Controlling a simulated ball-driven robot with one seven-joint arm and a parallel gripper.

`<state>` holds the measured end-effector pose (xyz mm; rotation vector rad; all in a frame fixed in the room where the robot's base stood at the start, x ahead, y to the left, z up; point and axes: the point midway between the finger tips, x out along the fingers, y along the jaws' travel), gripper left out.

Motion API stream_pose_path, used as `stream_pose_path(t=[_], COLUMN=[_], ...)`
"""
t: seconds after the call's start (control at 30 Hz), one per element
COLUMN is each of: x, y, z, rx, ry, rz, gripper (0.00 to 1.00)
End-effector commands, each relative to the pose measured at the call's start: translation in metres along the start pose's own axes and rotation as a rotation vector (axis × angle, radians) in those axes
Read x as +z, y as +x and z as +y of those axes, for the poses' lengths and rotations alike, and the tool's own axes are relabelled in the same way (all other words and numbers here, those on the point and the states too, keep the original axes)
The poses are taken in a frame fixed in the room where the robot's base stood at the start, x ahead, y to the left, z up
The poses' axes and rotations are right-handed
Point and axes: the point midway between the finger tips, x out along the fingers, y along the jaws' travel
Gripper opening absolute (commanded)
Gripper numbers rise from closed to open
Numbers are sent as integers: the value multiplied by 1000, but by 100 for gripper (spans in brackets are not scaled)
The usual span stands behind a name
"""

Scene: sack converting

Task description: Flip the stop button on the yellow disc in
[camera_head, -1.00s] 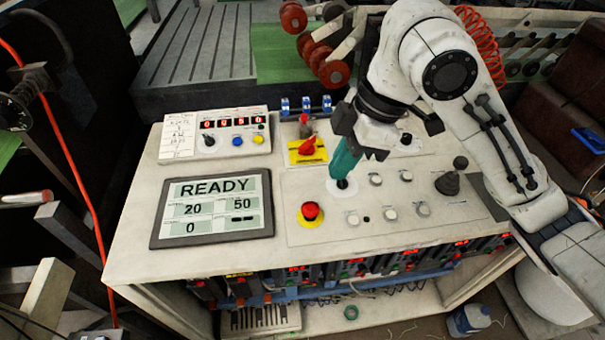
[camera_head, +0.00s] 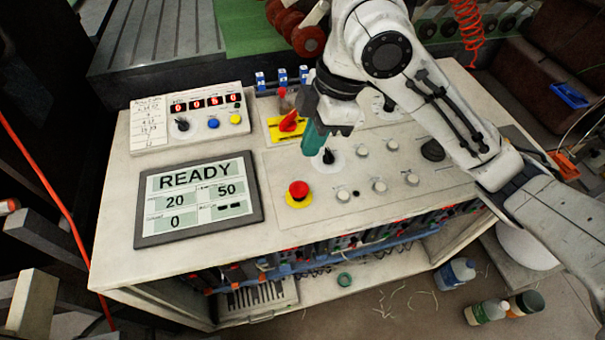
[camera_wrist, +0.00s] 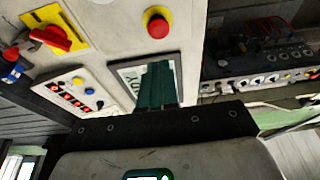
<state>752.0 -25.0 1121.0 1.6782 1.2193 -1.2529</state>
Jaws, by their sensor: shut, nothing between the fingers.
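The stop button (camera_head: 299,189) is a red mushroom head on a round yellow disc (camera_head: 298,203), at the front of the panel, right of the READY screen. It also shows at the top of the wrist view, the red button (camera_wrist: 158,27) on its yellow disc (camera_wrist: 149,14). My gripper (camera_head: 309,153) has teal fingers, shut and empty. It hangs behind the button in the head view, close to a black knob on a white disc (camera_head: 328,157), apart from the button. In the wrist view the shut fingers (camera_wrist: 159,68) overlap the screen, below the button.
A red rotary handle (camera_head: 289,121) on a yellow plate stands behind my fingers. The READY screen (camera_head: 199,198) lies left of the button. A box with red digits (camera_head: 190,117) is behind it. Several pale buttons (camera_head: 361,151) are to the right. The console front corner is clear.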

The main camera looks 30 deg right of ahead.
Motion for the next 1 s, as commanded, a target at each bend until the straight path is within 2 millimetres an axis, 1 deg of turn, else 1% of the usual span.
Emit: stream_pose_path(t=[0.03, 0.3, 0.5, 0.7, 1.0], x=[0, 0, 8, 11, 12], y=[13, 65, 88, 98, 99], z=[-1, -1, 0, 0, 0], rx=[-6, -6, -2, 0, 0], ry=[0, 1, 3, 1, 0], rz=[2, 2, 0, 0, 0], gripper=[0, 0, 0, 0, 0])
